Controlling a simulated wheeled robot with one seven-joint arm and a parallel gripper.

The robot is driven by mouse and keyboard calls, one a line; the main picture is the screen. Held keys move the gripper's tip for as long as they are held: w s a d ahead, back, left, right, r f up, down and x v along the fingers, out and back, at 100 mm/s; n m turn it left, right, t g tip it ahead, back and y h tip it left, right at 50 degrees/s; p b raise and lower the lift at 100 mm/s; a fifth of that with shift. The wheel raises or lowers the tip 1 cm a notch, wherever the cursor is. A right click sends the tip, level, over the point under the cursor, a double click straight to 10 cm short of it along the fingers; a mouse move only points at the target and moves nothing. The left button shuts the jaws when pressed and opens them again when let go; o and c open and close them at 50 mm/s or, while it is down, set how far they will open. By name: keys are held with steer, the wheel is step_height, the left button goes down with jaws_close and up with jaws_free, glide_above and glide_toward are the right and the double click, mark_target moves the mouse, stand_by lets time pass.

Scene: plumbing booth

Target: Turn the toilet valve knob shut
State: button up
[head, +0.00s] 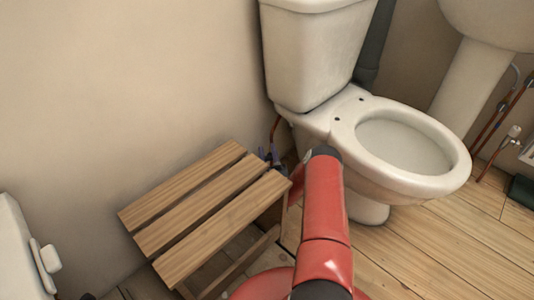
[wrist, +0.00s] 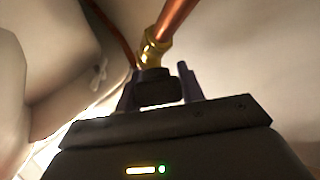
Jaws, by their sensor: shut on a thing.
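The toilet valve knob (wrist: 156,92) is a dark piece below a brass valve body (wrist: 150,48) in the wrist view. A copper pipe (wrist: 176,17) runs up from the valve. My gripper (wrist: 157,80) has one finger on each side of the knob and is shut on it. In the head view my gripper (head: 270,157) is small and partly hidden beside the wooden stool, close to the wall. A copper pipe (head: 274,128) shows just above it. The knob cannot be made out clearly there. The white toilet (head: 310,60) stands to the right.
A slatted wooden stool (head: 205,200) stands left of my red arm, close to it. The toilet bowl (head: 385,170) is right of the arm. A sink pedestal (head: 470,85) and pipes are at the far right. Wooden floor (head: 430,250) is open at lower right.

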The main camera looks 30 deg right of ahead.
steer(key=m+h, duration=0.2)
steer(key=shift+s+d+m, duration=0.1)
steer(key=shift+m, duration=0.2)
steer(key=shift+m+h, duration=0.3)
steer(key=shift+h, duration=0.3)
steer(key=o, duration=1)
